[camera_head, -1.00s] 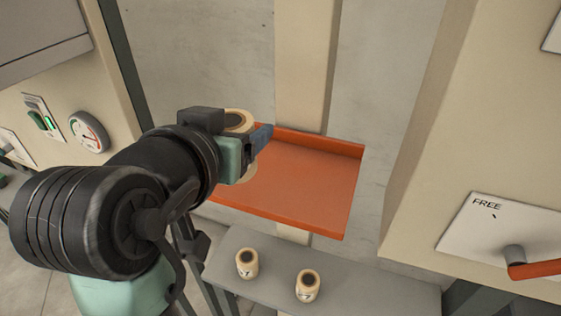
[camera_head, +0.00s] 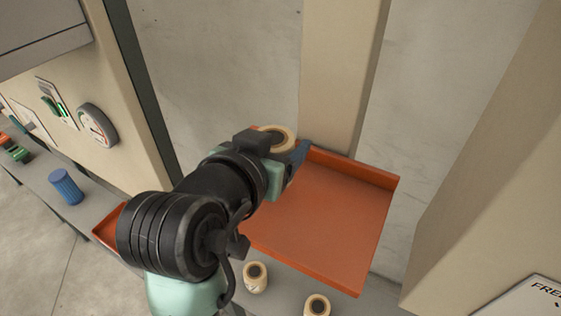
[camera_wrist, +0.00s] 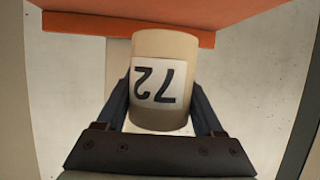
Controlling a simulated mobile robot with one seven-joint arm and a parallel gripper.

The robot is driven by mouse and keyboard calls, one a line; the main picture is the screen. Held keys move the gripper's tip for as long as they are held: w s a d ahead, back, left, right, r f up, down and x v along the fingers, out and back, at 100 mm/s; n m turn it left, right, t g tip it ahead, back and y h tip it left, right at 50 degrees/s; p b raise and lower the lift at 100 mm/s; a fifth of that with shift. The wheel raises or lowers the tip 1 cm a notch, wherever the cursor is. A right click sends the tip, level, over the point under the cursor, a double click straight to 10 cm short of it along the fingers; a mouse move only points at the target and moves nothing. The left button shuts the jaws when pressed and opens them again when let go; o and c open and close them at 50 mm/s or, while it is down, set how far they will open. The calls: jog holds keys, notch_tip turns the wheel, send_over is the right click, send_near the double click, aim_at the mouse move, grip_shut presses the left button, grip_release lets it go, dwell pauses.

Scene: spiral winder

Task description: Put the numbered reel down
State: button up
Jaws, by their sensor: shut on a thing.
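The numbered reel (camera_wrist: 165,55) is cream, with a white label reading 72 that appears upside down in the wrist view. My gripper (camera_wrist: 160,115) is shut on it, with a dark finger on each side. In the head view my gripper (camera_head: 285,160) holds the reel (camera_head: 276,137) at the back left of an orange tray (camera_head: 335,220). The reel's top ring shows, and its lower part is hidden by my gripper. I cannot tell whether the reel touches the tray.
Two similar reels stand on the grey shelf in front of the orange tray, one on the left (camera_head: 255,278) and one on the right (camera_head: 317,306). A blue ribbed cylinder (camera_head: 66,187) stands on a grey ledge at the left. The orange tray's middle is clear. A beige post (camera_head: 340,80) rises behind it.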

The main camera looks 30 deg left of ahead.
jog(key=shift+f, duration=2.15)
jog(key=shift+w, duration=0.1)
jog(key=shift+f, duration=0.15)
jog(key=o, duration=1.4)
jog(key=shift+o, duration=0.2)
